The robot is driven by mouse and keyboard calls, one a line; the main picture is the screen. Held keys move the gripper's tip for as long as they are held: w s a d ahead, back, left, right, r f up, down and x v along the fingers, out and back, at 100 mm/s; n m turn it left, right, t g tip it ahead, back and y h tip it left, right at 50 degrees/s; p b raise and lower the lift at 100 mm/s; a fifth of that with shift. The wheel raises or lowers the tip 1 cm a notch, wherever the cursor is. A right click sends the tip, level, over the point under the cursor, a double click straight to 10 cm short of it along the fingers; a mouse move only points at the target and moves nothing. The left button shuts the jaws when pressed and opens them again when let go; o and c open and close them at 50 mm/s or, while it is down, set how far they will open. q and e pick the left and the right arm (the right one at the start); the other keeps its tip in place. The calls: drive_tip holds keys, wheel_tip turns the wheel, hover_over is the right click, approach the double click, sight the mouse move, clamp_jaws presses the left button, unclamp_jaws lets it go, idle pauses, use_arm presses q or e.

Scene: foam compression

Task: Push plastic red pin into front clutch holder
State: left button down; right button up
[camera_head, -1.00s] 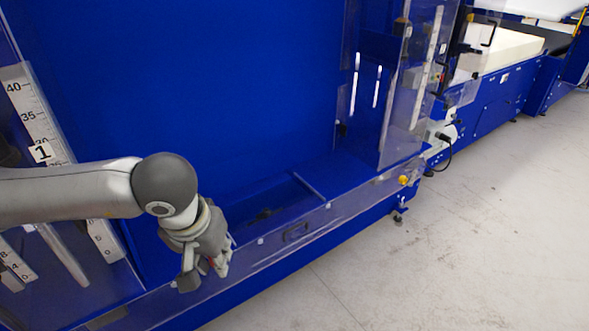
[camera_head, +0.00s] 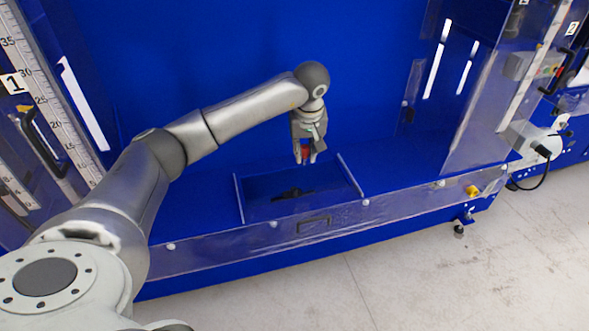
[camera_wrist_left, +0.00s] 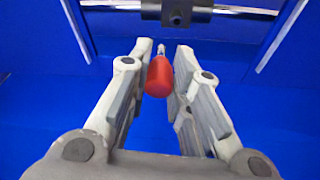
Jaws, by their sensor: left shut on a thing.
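A red plastic pin (camera_wrist_left: 159,76) with a thin pale tip sits between the fingers of my left gripper (camera_wrist_left: 159,85) in the wrist view. In the head view the red pin (camera_head: 305,151) shows as a small patch between the downward-pointing fingers of my left gripper (camera_head: 306,158). The gripper is shut on it, above and behind a recessed opening in the blue machine. A dark part (camera_head: 292,193) lies inside the recess. My right gripper is not in view.
Two pale rails (camera_head: 350,175) flank the recess. A clear front guard (camera_head: 400,196) runs along the machine's front edge. Upright scales (camera_head: 50,110) stand at left. A clear panel (camera_head: 497,75) stands at right. The grey floor (camera_head: 440,285) in front is clear.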

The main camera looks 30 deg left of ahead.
use_arm(q)
drive_tip(key=n, duration=0.1)
hover_over(294, 191)
wheel_tip(294, 191, down, 4)
drive_tip(key=f, duration=0.1)
drive_tip(key=shift+s+d+b+x, duration=0.1)
drive_tip(key=shift+d+b+x, duration=0.05)
drive_tip(key=shift+b+x, duration=0.75)
drive_tip(key=shift+s+d+b+x, duration=0.15)
drive_tip(key=shift+b+x, duration=0.6)
drive_tip(key=shift+x, duration=0.15)
drive_tip(key=shift+s+d+b+x, duration=0.1)
drive_tip(key=shift+b+x, duration=0.75)
drive_tip(key=shift+x, duration=0.05)
drive_tip(key=shift+f, duration=0.15)
drive_tip(key=shift+f, duration=0.25)
drive_tip(key=shift+f, duration=0.15)
drive_tip(key=shift+f+b, duration=0.65)
drive_tip(key=shift+f, duration=0.1)
drive_tip(key=shift+s+f+b, duration=0.1)
drive_tip(key=shift+f+b, duration=0.4)
drive_tip(key=shift+f, duration=0.25)
